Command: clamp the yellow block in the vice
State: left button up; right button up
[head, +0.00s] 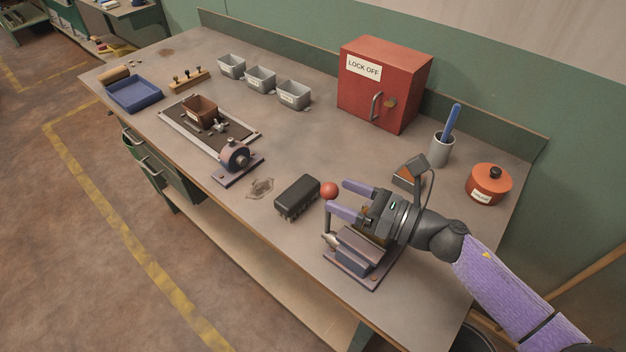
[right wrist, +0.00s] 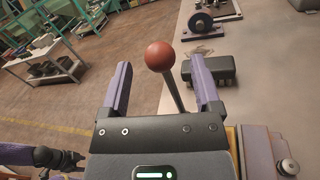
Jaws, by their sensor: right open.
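The vice (head: 352,262) stands near the front edge of the bench. A yellow block (head: 373,240) shows partly at the vice, beneath my right gripper; a yellow strip of it (right wrist: 233,150) shows in the right wrist view. My gripper hides most of it, so I cannot tell how it sits in the jaws. A lever with a red ball knob (head: 330,190) rises from the vice. My right gripper (head: 337,197) is open, with its fingers on either side of the knob (right wrist: 159,56), apart from it.
A black ribbed box (head: 297,197) lies just left of the vice. A red lock-off cabinet (head: 383,85), a grey cup with a blue tool (head: 441,150) and an orange pot (head: 488,184) stand behind. A fixture with a wheel (head: 235,157) is further left. The bench's middle is clear.

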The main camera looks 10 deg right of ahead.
jog(key=x, duration=0.5)
grip_shut()
dwell(1.0)
dwell(0.4)
